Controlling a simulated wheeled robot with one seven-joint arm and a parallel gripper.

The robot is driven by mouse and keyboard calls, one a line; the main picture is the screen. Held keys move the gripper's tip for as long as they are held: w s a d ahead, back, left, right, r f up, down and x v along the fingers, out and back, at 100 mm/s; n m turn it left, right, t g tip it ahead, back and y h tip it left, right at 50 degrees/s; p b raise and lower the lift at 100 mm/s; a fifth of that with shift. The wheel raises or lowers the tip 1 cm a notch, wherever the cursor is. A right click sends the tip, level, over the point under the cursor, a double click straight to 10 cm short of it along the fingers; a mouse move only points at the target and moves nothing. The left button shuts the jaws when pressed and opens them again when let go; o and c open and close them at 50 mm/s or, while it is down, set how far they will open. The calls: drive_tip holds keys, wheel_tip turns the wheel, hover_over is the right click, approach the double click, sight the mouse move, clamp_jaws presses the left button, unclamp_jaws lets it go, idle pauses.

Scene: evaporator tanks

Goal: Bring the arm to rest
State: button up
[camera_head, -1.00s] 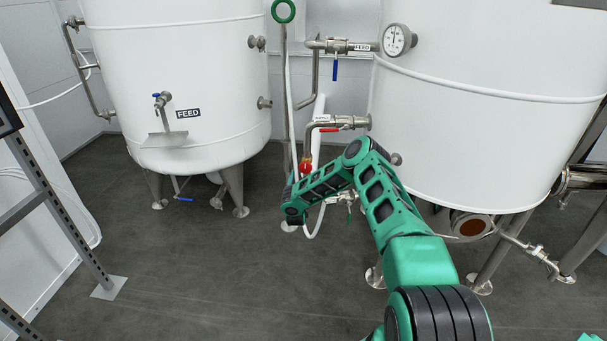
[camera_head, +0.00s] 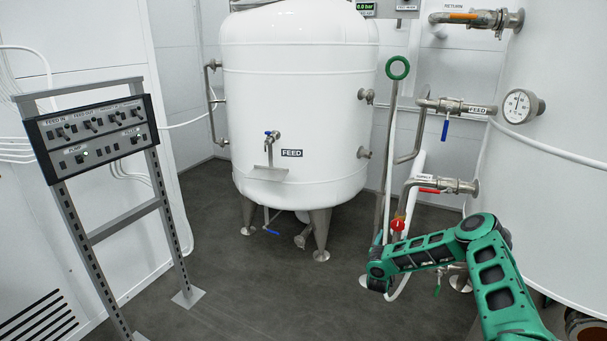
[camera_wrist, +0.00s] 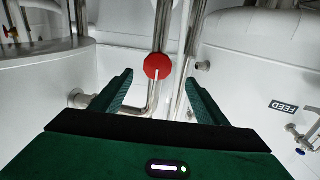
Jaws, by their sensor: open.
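My gripper (camera_wrist: 159,78) is open in the wrist view, its two dark green fingers apart with nothing held. A red knob (camera_wrist: 157,66) on a steel pipe shows between and beyond the fingertips; I cannot tell the distance. In the head view my green arm (camera_head: 505,295) enters at the lower right, bends at a joint, and reaches left toward the pipes. The red knob also shows there (camera_head: 397,225), just above the forearm. The fingers cannot be made out in the head view.
A white FEED tank (camera_head: 295,100) stands on legs in the middle. Another white tank (camera_head: 560,130) is at the right, with pipes and valves beside my arm. A control panel (camera_head: 97,135) on a metal stand (camera_head: 125,228) is at the left. Grey floor (camera_head: 255,300) is open between.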

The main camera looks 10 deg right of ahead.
wheel_tip(320, 180, up, 12)
drive_tip(key=s+n+g+y, duration=0.1)
drive_tip(key=n+g+y, duration=0.2)
drive_tip(key=s+d+r+g, duration=0.2)
drive_tip(key=s+r+g, duration=0.1)
drive_tip(key=s+r, duration=0.55)
drive_tip(key=s+d+r+g, duration=0.25)
drive_tip(key=s+r, duration=0.25)
drive_tip(key=s, duration=0.6)
drive_tip(key=s+a+r+m+g+y, duration=0.1)
drive_tip(key=s+a+r+g, duration=0.15)
drive_tip(key=s, duration=0.85)
drive_tip(key=s+a+r+m+g+y, duration=0.1)
drive_tip(key=s+r+y, duration=0.15)
drive_tip(key=s, duration=0.75)
drive_tip(key=s+a+g+y, duration=0.1)
drive_tip(key=s+a, duration=0.2)
drive_tip(key=s, duration=0.3)
drive_tip(key=s+a+g+y, duration=0.1)
drive_tip(key=s+a, duration=0.2)
drive_tip(key=s, duration=0.4)
drive_tip(key=s+a+r+g+y, duration=0.1)
drive_tip(key=s+a, duration=0.2)
drive_tip(key=s, duration=0.4)
drive_tip(key=shift+s+m, duration=0.25)
drive_tip(key=shift+m, duration=0.05)
drive_tip(key=shift+r, duration=0.1)
